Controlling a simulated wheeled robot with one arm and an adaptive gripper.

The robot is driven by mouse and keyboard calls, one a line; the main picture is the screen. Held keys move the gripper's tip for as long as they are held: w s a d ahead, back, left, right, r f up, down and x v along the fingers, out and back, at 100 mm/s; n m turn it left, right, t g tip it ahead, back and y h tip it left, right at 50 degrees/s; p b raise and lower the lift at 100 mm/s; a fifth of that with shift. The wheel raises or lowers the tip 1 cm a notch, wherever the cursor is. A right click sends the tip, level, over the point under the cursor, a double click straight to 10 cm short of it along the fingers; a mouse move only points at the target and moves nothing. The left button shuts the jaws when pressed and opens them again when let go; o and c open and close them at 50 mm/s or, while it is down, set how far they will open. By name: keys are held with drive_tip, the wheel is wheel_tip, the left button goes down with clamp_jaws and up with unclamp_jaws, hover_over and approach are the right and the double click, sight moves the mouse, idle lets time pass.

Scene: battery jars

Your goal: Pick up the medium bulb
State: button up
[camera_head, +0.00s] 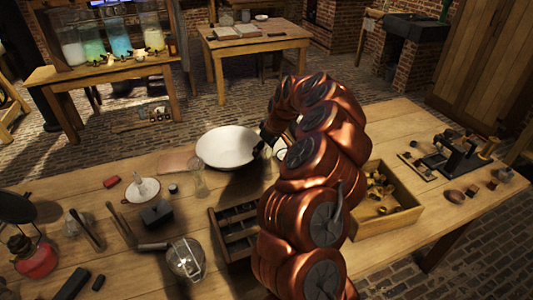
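Several clear glass pieces that could be bulbs are on the near wooden table. A large round one (186,258) is at the front, left of my arm. A smaller, slimmer one (198,182) stands by the white bowl. Another (76,224) is at the left among dark tools. I cannot tell which is the medium bulb. My copper arm covers the middle of the view. The dark end of my gripper (266,142) shows at the right rim of the bowl; its fingers are mostly hidden, and I cannot see whether it holds anything.
The white bowl (228,147) stands at the table's back. A divided wooden tray (232,238) lies left of my arm, partly hidden. A wooden box (392,219) with brass pieces is to the right. A red lamp (36,260) stands far left.

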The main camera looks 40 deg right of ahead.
drive_tip(key=c, duration=0.7)
